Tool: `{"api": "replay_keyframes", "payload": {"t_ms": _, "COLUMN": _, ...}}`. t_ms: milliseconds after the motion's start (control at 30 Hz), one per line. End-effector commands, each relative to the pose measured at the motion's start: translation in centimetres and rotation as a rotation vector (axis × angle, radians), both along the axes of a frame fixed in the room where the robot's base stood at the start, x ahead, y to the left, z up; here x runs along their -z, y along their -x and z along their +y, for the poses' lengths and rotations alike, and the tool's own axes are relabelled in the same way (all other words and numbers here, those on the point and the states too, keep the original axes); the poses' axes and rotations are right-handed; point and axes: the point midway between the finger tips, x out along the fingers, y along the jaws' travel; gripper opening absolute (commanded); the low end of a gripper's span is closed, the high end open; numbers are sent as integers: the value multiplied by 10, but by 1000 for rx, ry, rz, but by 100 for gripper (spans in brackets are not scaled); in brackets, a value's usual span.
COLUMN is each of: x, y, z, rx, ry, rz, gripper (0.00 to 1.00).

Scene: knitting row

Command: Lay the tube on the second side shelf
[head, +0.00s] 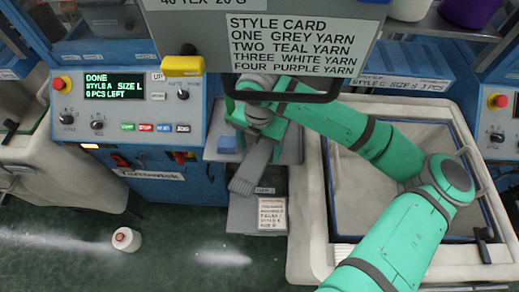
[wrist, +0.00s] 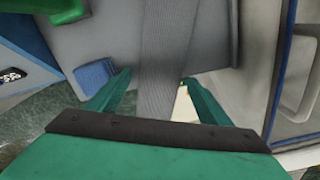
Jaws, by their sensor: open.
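The tube is a grey ribbed knitted piece (head: 254,168), draped over the upper side shelf (head: 289,148) with its lower end hanging over the front edge above a lower shelf (head: 241,216). In the wrist view the tube (wrist: 167,45) runs down between my two green fingers. My gripper (wrist: 158,82) is open, one finger on each side of the tube; I cannot tell whether they touch it. In the head view my green gripper (head: 252,116) is at the upper shelf, and my arm and the sign panel partly hide the tube's top.
A small blue folded piece (head: 227,144) lies on the upper shelf left of the tube. A paper card (head: 272,214) is on the lower shelf. A large pale bin (head: 310,235) stands at right under my arm. A yarn cone (head: 126,239) stands on the floor.

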Motion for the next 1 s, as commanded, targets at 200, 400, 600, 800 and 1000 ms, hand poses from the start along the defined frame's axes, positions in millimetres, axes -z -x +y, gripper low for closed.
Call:
{"api": "replay_keyframes", "payload": {"t_ms": 200, "x": -42, "y": -1, "z": 0, "rx": 0, "ry": 0, "rz": -4, "gripper": 72}}
{"api": "replay_keyframes", "payload": {"t_ms": 400, "x": -81, "y": 0, "z": 1, "rx": -2, "ry": -1, "rz": -4, "gripper": 72}}
{"api": "replay_keyframes", "payload": {"t_ms": 600, "x": -104, "y": 0, "z": 0, "rx": 0, "ry": 0, "rz": -2, "gripper": 72}}
{"api": "replay_keyframes", "payload": {"t_ms": 800, "x": -112, "y": 0, "z": 0, "rx": 0, "ry": 0, "rz": 0, "gripper": 72}}
{"api": "replay_keyframes", "payload": {"t_ms": 1000, "x": -112, "y": 0, "z": 0, "rx": 0, "ry": 0, "rz": 0, "gripper": 72}}
